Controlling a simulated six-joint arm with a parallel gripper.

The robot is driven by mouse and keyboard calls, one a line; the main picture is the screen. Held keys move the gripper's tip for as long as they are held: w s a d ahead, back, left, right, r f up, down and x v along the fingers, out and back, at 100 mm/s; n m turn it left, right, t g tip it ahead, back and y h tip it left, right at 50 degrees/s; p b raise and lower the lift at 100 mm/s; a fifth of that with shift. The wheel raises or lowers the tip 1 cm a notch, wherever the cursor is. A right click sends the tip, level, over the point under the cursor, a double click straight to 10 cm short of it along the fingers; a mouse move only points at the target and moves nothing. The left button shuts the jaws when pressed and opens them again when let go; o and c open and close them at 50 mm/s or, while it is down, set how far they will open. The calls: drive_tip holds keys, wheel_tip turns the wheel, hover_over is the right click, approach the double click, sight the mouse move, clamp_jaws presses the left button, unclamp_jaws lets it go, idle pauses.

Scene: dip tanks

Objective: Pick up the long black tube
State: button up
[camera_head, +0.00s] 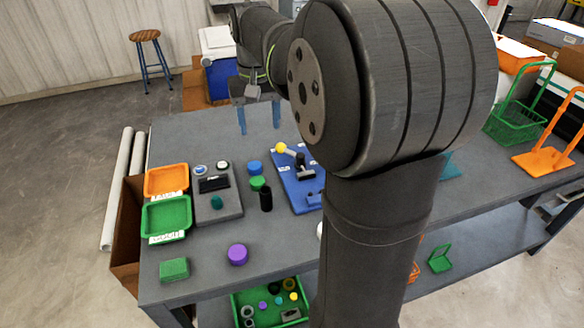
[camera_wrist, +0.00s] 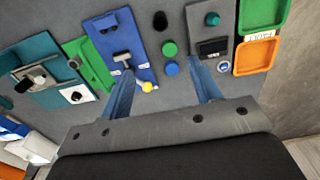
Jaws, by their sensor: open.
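A black tube (camera_head: 265,199) stands upright on the grey table, just in front of a green round piece (camera_head: 257,183) and a blue round piece (camera_head: 255,168). The wrist view shows the tube from above as a small black round (camera_wrist: 160,20) near the top edge, so its length is hidden there. My gripper (camera_head: 259,117) is open and empty over the far part of the table, beyond the tube. In the wrist view its two blue fingers (camera_wrist: 160,68) are spread apart, with the blue piece (camera_wrist: 172,68) showing between their tips and the green piece (camera_wrist: 169,49) past them.
A blue board (camera_head: 298,185) with a black lever and yellow ball stands right of the tube. A grey box (camera_head: 215,198) with a display is left, beside orange (camera_head: 166,180) and green (camera_head: 166,217) trays. A purple piece (camera_head: 238,254) sits in front. My arm hides the table's middle right.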

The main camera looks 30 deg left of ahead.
drive_tip(key=n, duration=0.7)
hover_over(266, 196)
drive_tip(key=w, duration=0.1)
wheel_tip(266, 196, down, 8)
drive_tip(key=f, duration=1.2)
drive_tip(key=shift+a, duration=0.3)
drive_tip(key=f, duration=0.5)
drive_tip(key=shift+w+a+f, duration=0.1)
drive_tip(key=shift+w+a, duration=0.1)
drive_tip(key=shift+a, duration=0.05)
drive_tip(key=c, duration=1.3)
drive_tip(key=shift+o, duration=0.2)
